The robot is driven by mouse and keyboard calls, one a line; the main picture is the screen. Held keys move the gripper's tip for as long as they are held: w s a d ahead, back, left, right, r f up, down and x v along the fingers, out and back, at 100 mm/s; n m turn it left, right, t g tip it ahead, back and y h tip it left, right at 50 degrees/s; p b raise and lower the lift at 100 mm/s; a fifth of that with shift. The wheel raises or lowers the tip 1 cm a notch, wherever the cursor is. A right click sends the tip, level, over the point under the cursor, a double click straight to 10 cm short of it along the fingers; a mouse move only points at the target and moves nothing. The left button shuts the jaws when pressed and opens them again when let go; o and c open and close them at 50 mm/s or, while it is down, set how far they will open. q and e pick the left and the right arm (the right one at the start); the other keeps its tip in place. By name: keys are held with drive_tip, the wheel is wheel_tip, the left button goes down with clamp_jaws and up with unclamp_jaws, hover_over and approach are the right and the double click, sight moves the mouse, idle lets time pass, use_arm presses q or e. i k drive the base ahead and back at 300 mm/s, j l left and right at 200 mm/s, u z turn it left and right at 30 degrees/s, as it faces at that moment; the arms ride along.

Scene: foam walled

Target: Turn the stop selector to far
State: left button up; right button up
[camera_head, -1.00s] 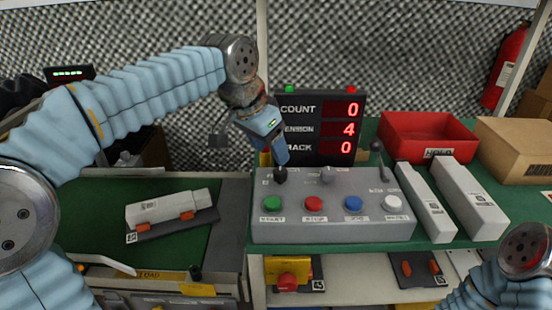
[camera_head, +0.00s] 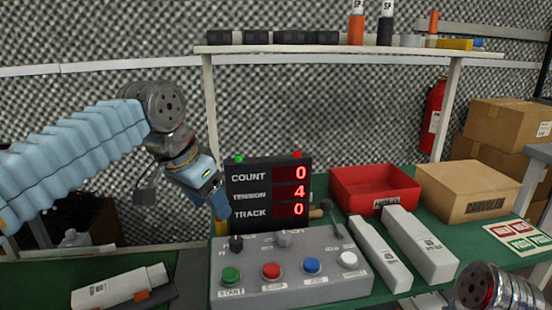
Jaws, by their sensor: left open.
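The grey control box (camera_head: 290,290) stands on the green bench. On its top are a black knob (camera_head: 236,243) at the left, a grey knob (camera_head: 284,239) in the middle and a black-balled lever (camera_head: 333,217) at the right. Their small labels are too blurred to read, so I cannot tell which one is the stop selector or where it points. My left gripper (camera_head: 184,205) is open and empty, above and left of the black knob, with its right finger close to the knob but apart. My right gripper is out of view; only part of that arm shows.
Green, red, blue and white buttons line the box front. A display (camera_head: 268,195) reading 0, 4, 0 stands behind. A red bin (camera_head: 375,203), a cardboard box (camera_head: 470,205) and two pale cartons (camera_head: 367,252) lie right. A shelf (camera_head: 330,48) spans above.

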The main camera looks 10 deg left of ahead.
sight(284, 237)
drive_tip(key=k, duration=0.95)
